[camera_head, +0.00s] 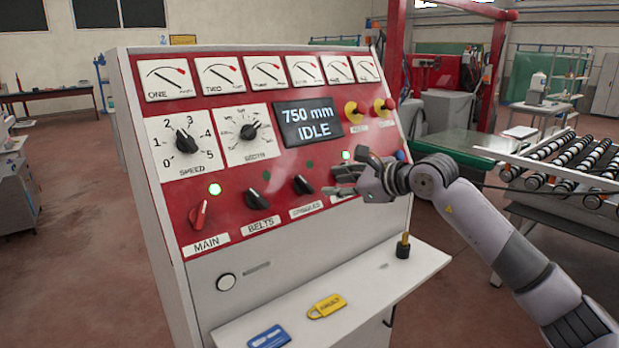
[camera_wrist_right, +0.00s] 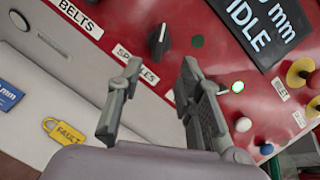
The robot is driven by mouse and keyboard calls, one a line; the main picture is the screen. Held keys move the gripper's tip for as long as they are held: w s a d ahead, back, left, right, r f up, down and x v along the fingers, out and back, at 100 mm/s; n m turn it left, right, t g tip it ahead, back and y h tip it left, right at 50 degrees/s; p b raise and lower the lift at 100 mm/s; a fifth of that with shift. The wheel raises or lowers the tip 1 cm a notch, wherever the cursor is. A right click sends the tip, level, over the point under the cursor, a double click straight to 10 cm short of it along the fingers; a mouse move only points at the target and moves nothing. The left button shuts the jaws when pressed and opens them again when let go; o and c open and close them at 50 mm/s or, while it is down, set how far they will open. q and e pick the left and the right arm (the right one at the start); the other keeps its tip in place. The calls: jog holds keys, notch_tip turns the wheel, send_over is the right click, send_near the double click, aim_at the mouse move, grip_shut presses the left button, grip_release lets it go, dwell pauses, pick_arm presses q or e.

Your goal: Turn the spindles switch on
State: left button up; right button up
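The spindles switch (camera_head: 303,185) is a black knob on the red panel, above a label that reads as SPINDLES. A dark green, unlit lamp (camera_head: 310,164) is above it. In the right wrist view the knob (camera_wrist_right: 159,40) lies beyond the fingertips, with its unlit lamp (camera_wrist_right: 197,41) to the right. My right gripper (camera_head: 342,180) is in front of the panel, to the right of the knob. In the wrist view my right gripper (camera_wrist_right: 160,72) is open, with nothing between its fingers. It appears apart from the knob. My left gripper is not in view.
The red MAIN switch (camera_head: 199,213) has a lit lamp, and the black BELTS switch (camera_head: 258,198) is left of the spindles knob. The display (camera_head: 307,122) reads 750 mm IDLE. A shelf (camera_head: 330,290) with a yellow FAULT tag (camera_head: 326,306) juts out below.

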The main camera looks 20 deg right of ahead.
aim_at(308, 185)
jog(key=p+x, duration=0.3)
jog(key=x, duration=0.7)
jog(key=shift+c, duration=0.5)
jog(key=shift+s, duration=0.1)
grip_shut()
